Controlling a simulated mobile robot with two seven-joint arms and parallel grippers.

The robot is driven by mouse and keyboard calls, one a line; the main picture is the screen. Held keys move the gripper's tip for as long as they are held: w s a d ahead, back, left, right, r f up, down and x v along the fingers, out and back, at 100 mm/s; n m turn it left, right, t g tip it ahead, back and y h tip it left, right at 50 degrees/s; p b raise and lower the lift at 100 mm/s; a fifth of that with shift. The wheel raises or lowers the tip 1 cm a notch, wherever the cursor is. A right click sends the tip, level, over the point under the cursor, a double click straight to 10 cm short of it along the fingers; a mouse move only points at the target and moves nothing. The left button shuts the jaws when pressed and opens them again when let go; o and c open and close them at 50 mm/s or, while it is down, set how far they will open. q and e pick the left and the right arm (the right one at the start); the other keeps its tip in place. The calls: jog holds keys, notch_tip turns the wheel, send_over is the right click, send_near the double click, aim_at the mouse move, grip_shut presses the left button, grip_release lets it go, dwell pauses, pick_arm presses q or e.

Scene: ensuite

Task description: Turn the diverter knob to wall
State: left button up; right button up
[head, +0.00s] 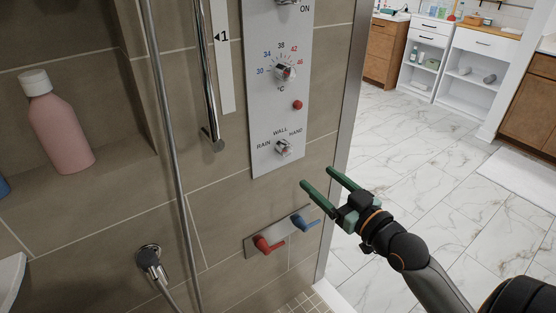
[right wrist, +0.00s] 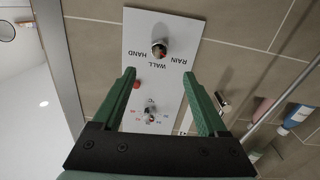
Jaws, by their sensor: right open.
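The diverter knob (head: 283,147) is a small chrome knob low on the white shower panel (head: 262,110), with RAIN, WALL and HAND printed around it. It also shows in the right wrist view (right wrist: 159,48), beyond the fingertips and between their lines. Which label it points to is too small to tell. My right gripper (head: 318,177) is open and empty, below and right of the knob in the head view, apart from the panel. Its two green fingers also show in the right wrist view (right wrist: 158,74). My left gripper is not in view.
A temperature knob (head: 284,72) and a red button (head: 297,104) sit above on the panel. Red (head: 268,245) and blue (head: 305,222) levers stick out below. A chrome rail and hose are at left. A pink bottle (head: 58,125) stands in a niche. Open floor lies right.

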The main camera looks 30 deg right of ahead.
aim_at(288, 151)
jog(key=w, duration=1.2)
jog(key=shift+w+a+r, duration=0.1)
jog(key=shift+w+a, duration=0.1)
jog(key=shift+w, duration=0.05)
grip_shut()
dwell(0.4)
